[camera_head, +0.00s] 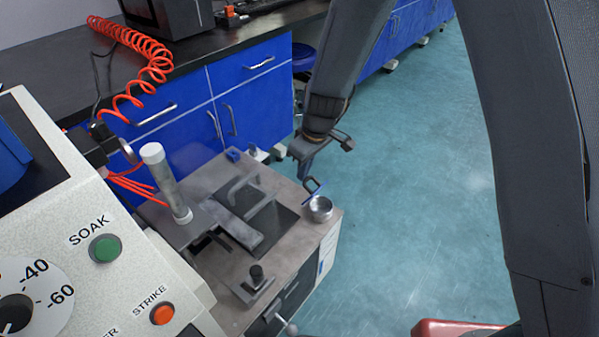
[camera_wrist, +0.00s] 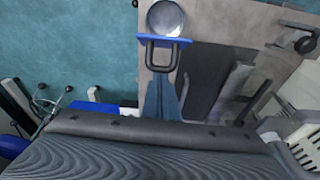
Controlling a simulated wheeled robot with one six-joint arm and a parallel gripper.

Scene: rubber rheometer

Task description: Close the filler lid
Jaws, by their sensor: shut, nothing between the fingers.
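The filler lid (camera_wrist: 178,41) is a small blue plate with a dark loop handle. In the wrist view it stands at the near rim of a round silver cup (camera_wrist: 165,18), seen nearly edge-on. The cup's mouth is uncovered. In the head view the blue lid (camera_head: 314,186) is tilted up beside the silver cup (camera_head: 320,208), at the machine's right corner. My gripper (camera_head: 304,176) is shut and empty, pointing down just behind and left of the lid. In the wrist view its fingers (camera_wrist: 162,80) reach up toward the loop handle; I cannot tell whether they touch it.
The grey machine top (camera_head: 285,262) carries an upright cylinder (camera_head: 166,182), a bent handle (camera_head: 250,185) and a black knob (camera_head: 257,276). A control panel (camera_head: 90,220) stands at the left. Blue cabinets (camera_head: 190,130) stand behind. Floor to the right is open.

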